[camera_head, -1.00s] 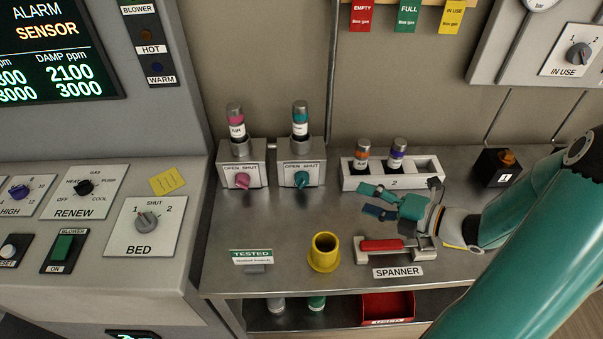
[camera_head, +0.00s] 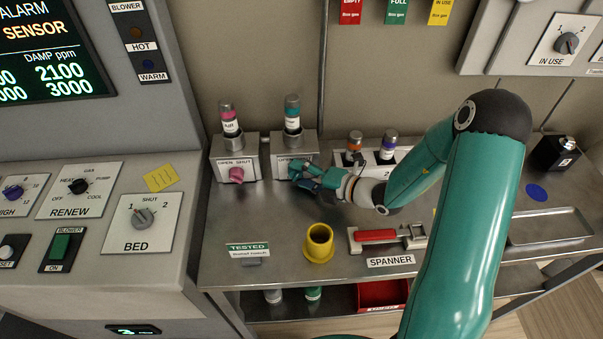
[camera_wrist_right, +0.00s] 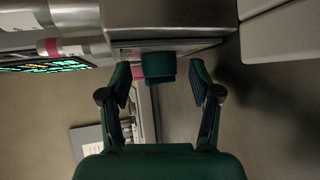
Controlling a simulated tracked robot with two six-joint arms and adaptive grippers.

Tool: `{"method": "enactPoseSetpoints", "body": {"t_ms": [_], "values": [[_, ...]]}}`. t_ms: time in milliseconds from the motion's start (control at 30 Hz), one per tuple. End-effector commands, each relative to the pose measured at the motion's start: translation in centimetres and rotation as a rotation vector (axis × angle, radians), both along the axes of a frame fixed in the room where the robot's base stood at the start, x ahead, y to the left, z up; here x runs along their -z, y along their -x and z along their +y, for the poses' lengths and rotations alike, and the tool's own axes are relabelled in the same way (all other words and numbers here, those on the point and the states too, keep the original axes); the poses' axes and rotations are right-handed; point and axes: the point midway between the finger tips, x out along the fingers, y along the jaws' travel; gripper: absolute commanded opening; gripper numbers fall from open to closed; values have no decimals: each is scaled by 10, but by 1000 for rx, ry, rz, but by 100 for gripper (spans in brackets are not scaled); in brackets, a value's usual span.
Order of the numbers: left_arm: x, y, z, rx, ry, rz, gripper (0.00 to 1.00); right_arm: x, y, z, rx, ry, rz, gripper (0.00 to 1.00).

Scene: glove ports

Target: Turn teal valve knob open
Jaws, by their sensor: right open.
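The teal valve knob (camera_wrist_right: 158,68) shows in the right wrist view between my two open fingertips, with a gap on each side. In the head view it sits on the front of the right-hand grey valve block (camera_head: 300,146), mostly hidden by my fingers, so its turn angle cannot be read. A teal-banded bottle (camera_head: 292,114) stands upright in that block. My right gripper (camera_head: 303,176) is open at the front of the block; it also shows in the right wrist view (camera_wrist_right: 163,84). My left gripper is not in view.
A pink knob (camera_head: 236,175) is on the block just left. A white rack (camera_head: 374,176) with two bottles stands to the right, behind my arm. A yellow cup (camera_head: 319,243) and red-handled spanner (camera_head: 376,236) are in front.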

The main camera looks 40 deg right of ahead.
Motion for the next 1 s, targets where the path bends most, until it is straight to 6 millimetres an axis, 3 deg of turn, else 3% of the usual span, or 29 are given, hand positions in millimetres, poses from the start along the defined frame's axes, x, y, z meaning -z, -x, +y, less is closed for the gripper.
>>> {"method": "enactPoseSetpoints", "body": {"t_ms": [300,667,1000], "values": [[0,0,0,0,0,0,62,1,-2,0,1,0,0,63],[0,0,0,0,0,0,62,1,-2,0,2,0,1,5],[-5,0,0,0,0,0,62,-1,-2,1,0,34,21,4]]}}
